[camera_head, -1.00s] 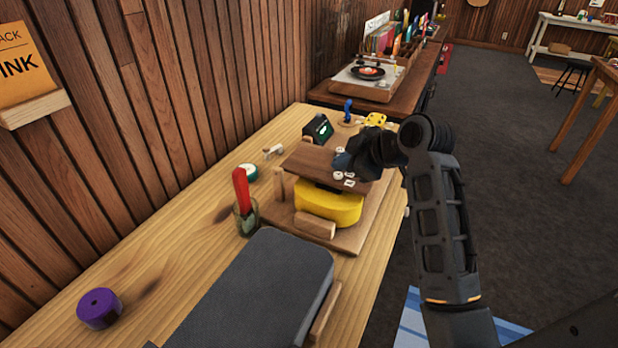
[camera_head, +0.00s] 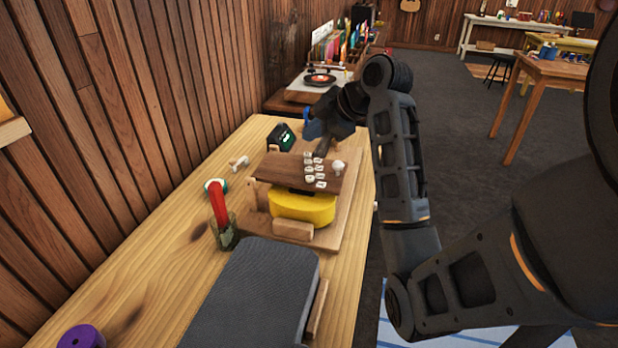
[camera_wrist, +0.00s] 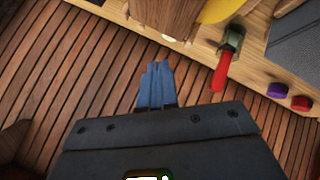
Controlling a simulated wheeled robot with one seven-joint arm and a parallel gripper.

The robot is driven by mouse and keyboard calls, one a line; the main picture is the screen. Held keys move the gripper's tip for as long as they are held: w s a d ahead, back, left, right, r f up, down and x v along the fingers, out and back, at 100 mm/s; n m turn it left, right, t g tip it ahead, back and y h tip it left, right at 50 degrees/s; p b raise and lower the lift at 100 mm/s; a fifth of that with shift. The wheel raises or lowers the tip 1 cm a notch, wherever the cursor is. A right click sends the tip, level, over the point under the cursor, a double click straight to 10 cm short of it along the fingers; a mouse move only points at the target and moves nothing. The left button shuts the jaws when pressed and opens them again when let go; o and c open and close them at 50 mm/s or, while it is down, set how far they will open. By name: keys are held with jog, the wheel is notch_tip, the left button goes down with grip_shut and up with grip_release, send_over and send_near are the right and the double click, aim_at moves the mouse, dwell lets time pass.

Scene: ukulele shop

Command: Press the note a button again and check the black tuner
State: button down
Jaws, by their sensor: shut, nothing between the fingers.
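The black tuner (camera_head: 281,137) stands upright at the back of the wooden bench, with a dark screen showing small green marks too small to read. In front of it, several small white note buttons (camera_head: 314,170) sit on a brown board above a yellow body. Their letters are too small to read, so I cannot tell which is the A. My gripper (camera_head: 322,147) is shut and empty by the board's far edge; I cannot tell whether it touches anything. In the wrist view its blue-grey fingertips (camera_wrist: 156,70) are together, with the brown board (camera_wrist: 168,15) beyond them.
A glass with a red object (camera_head: 219,208), a grey padded block (camera_head: 262,290) and a purple roll (camera_head: 82,337) are nearer on the bench. The plank wall (camera_head: 120,110) borders the left; open floor is right.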

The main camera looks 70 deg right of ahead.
jog(key=b, duration=0.6)
send_over(313, 179)
notch_tip(313, 179, down, 8)
jog(key=shift+r, duration=0.15)
jog(key=shift+f+b, duration=0.4)
jog(key=shift+f, duration=0.1)
jog(key=shift+f, duration=0.1)
dwell(1.1)
jog(key=shift+f, duration=0.3)
jog(key=shift+f+b, duration=0.45)
jog(key=shift+f, duration=0.1)
dwell(0.8)
jog(key=shift+r, duration=0.1)
jog(key=shift+r+p, duration=0.9)
jog(key=shift+r+p, duration=2.15)
jog(key=shift+r, duration=0.35)
